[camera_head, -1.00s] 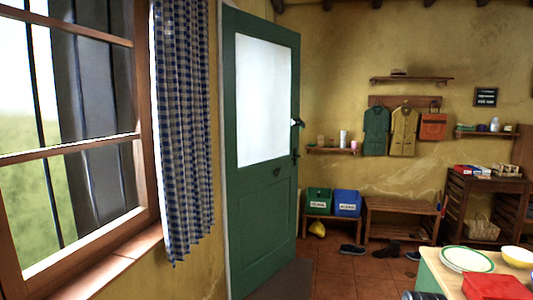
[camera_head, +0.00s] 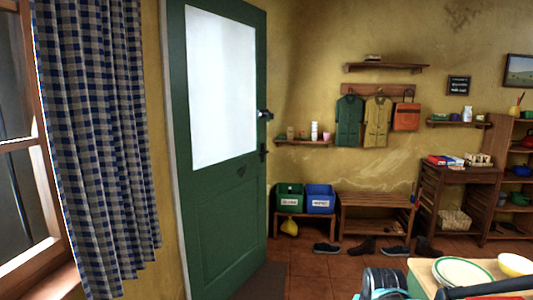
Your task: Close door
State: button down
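The green door (camera_head: 215,215) with a large pale glass pane (camera_head: 221,88) stands left of centre in the head view. Its left side meets a pale frame (camera_head: 176,150) in the yellow wall. My gripper cannot be made out. A blue-and-black part at the bottom edge may belong to my arm, well right of the door.
A checked curtain (camera_head: 92,150) and window are at left. A dark mat (camera_head: 262,281) lies at the door's foot. Green (camera_head: 288,198) and blue (camera_head: 320,199) bins, a bench (camera_head: 375,213) and shoes line the back wall. A counter with plates (camera_head: 462,272) is at lower right. Tiled floor lies between.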

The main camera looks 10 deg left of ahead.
aim_at(223, 204)
jog(key=i+j, duration=0.1)
jog(key=i, duration=0.85)
jog(key=i+j, duration=0.1)
jog(key=i, duration=0.85)
